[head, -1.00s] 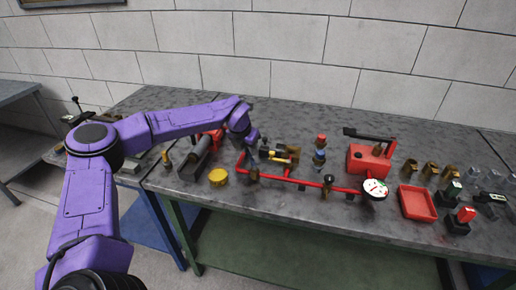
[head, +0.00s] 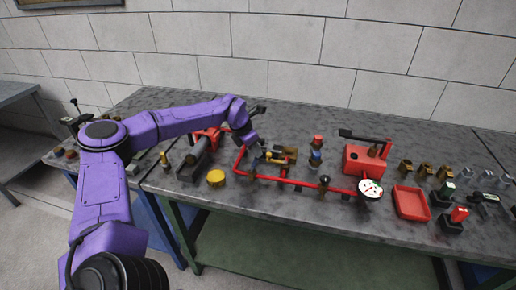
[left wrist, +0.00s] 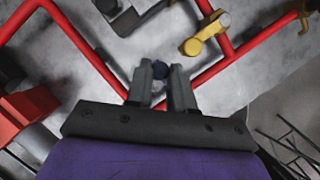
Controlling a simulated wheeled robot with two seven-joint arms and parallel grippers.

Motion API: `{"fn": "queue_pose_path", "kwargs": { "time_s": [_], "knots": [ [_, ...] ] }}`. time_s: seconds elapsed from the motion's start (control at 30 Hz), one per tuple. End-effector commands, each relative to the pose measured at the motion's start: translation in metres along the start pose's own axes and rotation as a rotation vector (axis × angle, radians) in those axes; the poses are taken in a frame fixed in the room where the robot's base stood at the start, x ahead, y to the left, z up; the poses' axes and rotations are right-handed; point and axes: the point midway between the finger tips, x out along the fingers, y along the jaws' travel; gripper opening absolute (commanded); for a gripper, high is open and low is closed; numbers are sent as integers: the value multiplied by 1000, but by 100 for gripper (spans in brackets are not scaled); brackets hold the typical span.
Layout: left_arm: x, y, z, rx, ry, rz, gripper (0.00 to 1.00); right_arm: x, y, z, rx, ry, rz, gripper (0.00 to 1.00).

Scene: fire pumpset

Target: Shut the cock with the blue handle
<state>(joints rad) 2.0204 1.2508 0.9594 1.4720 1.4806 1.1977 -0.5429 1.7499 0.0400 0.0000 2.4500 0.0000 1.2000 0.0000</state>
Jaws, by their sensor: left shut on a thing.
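The red pipe run (head: 300,184) lies on the bench in the head view. My left gripper (left wrist: 160,78) is shut on a small dark blue knob, the blue handle (left wrist: 160,70), which shows between its fingertips in the left wrist view. The body of that cock is hidden beneath the fingers, so I cannot tell the handle's angle to the pipe. In the head view my left gripper (head: 257,146) is at the left part of the pipe run, and the blue handle is not clear there. A yellow handle (left wrist: 207,31) is beside it, apart from the fingers. My right gripper is not in view.
Red pipes (left wrist: 82,45) run close around the gripper. A yellow round cap (head: 216,178) lies near the front edge. A red pump box (head: 366,159), a gauge (head: 370,189) and a red tray (head: 411,203) stand to the right. Bare bench shows behind the pipes.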

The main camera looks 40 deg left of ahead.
Motion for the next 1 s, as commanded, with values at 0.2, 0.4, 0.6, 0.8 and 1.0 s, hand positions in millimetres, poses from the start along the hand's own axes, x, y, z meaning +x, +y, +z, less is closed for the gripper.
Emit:
{"fn": "queue_pose_path", "kwargs": {
  "time_s": [0.2,0.4,0.6,0.8,1.0],
  "knots": [
    [0,0,-1,3,0,-2,0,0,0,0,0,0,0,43],
    [0,0,0,3,0,-2,29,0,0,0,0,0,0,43],
    [0,0,0,3,0,-1,48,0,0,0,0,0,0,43],
    [-4,0,0,1,-1,-1,48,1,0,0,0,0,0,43],
    [-44,1,0,1,-7,0,48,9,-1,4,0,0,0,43]
  ]
}}
